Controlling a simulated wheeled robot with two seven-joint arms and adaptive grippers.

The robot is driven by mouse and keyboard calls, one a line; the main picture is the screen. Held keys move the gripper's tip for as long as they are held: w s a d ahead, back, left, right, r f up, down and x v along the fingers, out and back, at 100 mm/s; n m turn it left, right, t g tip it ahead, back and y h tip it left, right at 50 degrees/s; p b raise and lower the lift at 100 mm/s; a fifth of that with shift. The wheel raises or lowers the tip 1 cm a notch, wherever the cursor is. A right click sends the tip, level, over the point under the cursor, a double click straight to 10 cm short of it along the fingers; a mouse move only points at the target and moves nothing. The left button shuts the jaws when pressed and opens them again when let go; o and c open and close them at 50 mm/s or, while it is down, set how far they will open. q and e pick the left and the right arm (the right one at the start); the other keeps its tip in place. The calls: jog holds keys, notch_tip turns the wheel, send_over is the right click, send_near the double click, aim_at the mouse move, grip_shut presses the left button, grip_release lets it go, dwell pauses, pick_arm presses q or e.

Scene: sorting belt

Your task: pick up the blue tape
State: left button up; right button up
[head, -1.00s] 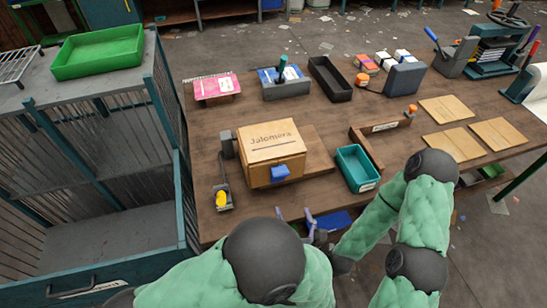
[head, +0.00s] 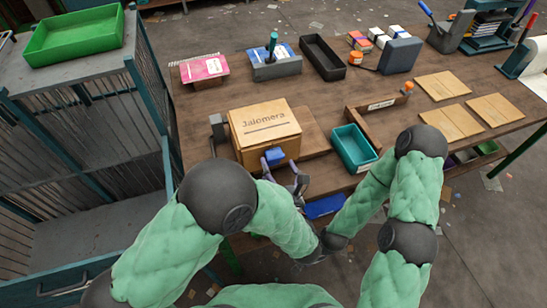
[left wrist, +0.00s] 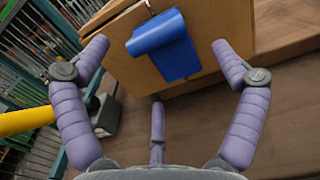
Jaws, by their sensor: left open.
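The blue tape (head: 274,155) is a flat blue piece on the front of the cardboard box (head: 265,122), bent over near its top edge. My left gripper (head: 284,178) is right in front of it, with its purple fingers spread. In the left wrist view, the blue tape (left wrist: 170,45) sits between the two upper fingers of the open left gripper (left wrist: 160,50), beyond their tips. A third finger is below it. I see no contact. My right arm bends in from the right, but its gripper does not show.
The box stands on a brown board on the table (head: 330,100). A yellow-handled tool (left wrist: 25,121) is left of the box. A teal bin (head: 354,148) stands to the right. A grated cage (head: 80,130) with a green tray (head: 75,35) borders the left.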

pick_arm(q)
jog(key=shift+b+x, duration=0.3)
jog(key=shift+x, duration=1.1)
jog(key=shift+d+f, duration=0.1)
jog(key=shift+c, duration=0.3)
jog(key=c, duration=0.8)
